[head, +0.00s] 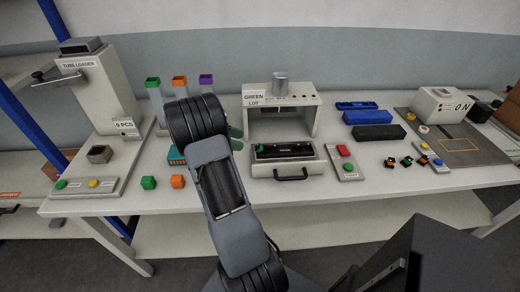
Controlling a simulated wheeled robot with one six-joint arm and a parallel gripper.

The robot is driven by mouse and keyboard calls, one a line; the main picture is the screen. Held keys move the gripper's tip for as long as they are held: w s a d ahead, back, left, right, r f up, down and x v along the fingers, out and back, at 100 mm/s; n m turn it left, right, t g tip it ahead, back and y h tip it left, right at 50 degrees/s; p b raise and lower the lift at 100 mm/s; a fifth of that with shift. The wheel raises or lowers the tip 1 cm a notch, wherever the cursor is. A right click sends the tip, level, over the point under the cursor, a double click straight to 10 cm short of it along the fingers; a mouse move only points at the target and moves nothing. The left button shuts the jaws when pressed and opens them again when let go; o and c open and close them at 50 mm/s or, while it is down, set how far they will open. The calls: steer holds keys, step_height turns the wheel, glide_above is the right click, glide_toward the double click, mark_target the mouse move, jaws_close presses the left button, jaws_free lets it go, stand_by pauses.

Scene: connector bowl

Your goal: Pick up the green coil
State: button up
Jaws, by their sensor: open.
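No thing here can be told for sure as the green coil. My arm rises from the bottom middle and reaches over the table to the right of the orange block.
A tube loader (112,95) stands at the left. A fixture labelled "GREEN LOT" (310,100) stands at the back middle, with a black-topped tray (288,165) before it. Blue (367,117) and black (379,132) bars lie right of it. A grey mat (455,150) is farther right.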

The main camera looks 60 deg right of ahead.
mark_target(259, 145)
steer(key=shift+p+x, duration=0.45)
steer(key=shift+x, duration=3)
steer(key=shift+a, duration=0.1)
jaws_close()
steer(key=shift+r, duration=0.1)
